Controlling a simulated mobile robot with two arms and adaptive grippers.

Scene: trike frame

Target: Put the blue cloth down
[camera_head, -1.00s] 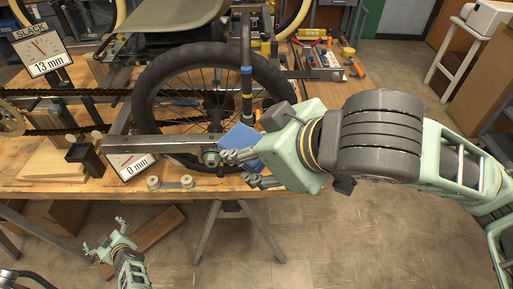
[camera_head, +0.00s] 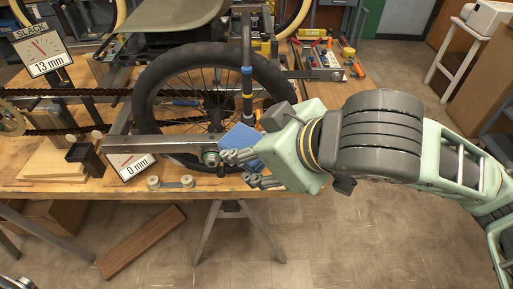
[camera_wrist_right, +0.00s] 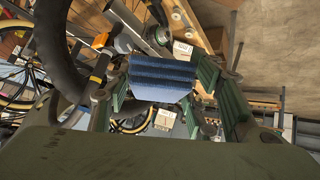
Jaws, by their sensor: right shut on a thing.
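The blue cloth (camera_head: 241,136) is by the wheel hub, at the end of the grey frame bar (camera_head: 160,144). My right gripper (camera_head: 248,167) comes in from the right and is shut on the cloth. In the right wrist view the folded, striped cloth (camera_wrist_right: 162,76) lies between the green fingers of my right gripper (camera_wrist_right: 163,88). I cannot tell whether the cloth touches the bar or wheel. Only a small part of my left gripper (camera_head: 14,283) shows at the bottom left corner; its opening cannot be judged.
The black-tyred wheel (camera_head: 146,98) stands behind the cloth. The wooden bench (camera_head: 65,190) holds a 0 mm dial card (camera_head: 132,165), a black box (camera_head: 88,156) and a small link with round ends (camera_head: 172,184). Tools lie at the back right. A plank (camera_head: 140,242) lies on the floor.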

